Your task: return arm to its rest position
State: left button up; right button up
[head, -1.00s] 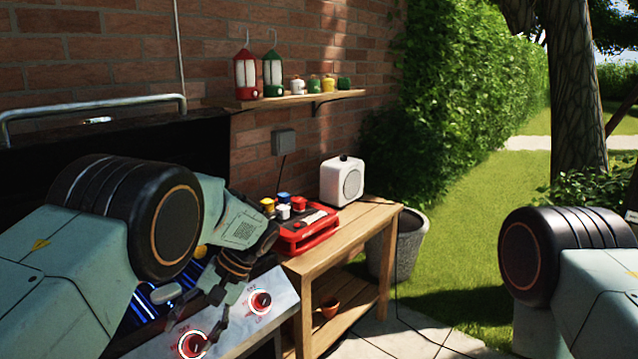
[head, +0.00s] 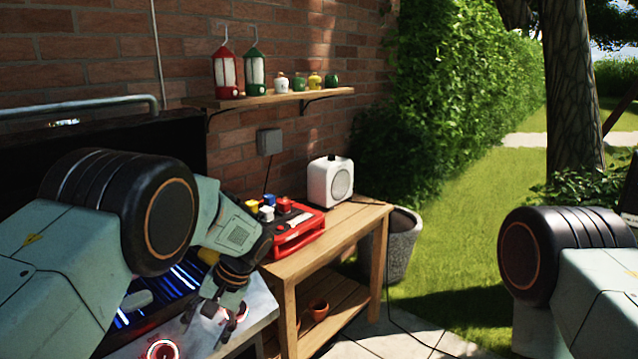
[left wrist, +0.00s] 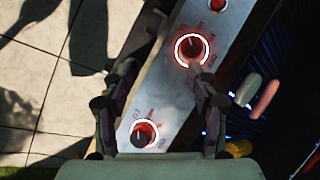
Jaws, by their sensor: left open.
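My left arm reaches in from the left in the head view. Its gripper (head: 214,312) is open and empty, above the grill's pale control panel (head: 130,350). A control knob (head: 162,350) with a lit red ring shows below and left of the gripper. The gripper partly covers the other knob. In the left wrist view the open fingers (left wrist: 163,72) hang over the panel, with one lit knob (left wrist: 190,47) beyond them and another lit knob (left wrist: 145,132) between them. My right arm shows at the right edge; its gripper is out of view.
A wooden side table (head: 345,222) holds a red case (head: 298,232) with small jars and a white radio (head: 330,181). A wall shelf (head: 280,98) bears lanterns and several pots. A planter (head: 402,246) stands behind the table. Sausages (left wrist: 264,98) lie on the grill. Open lawn is on the right.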

pick_arm(q)
jog(key=s+d+f+m+t+h+b, duration=0.1)
jog(key=s+f+t+h, duration=0.15)
jog(key=s+f, duration=0.45)
jog(key=s+d+f+m+t+h, duration=0.1)
jog(key=s+d+f+h, duration=0.15)
jog(key=f, duration=0.75)
jog(key=s+a+f+n+g+b, duration=0.1)
jog(key=s+a+f+b, duration=0.1)
jog(key=s, duration=1.3)
jog(key=s+a+f+n+g+b, duration=0.1)
jog(key=s+a+f+n+b, duration=0.1)
jog(key=s, duration=1.3)
jog(key=shift+s+a+f+h, duration=0.15)
jog(key=shift+a+f+h, duration=0.1)
jog(key=shift+a+h, duration=0.05)
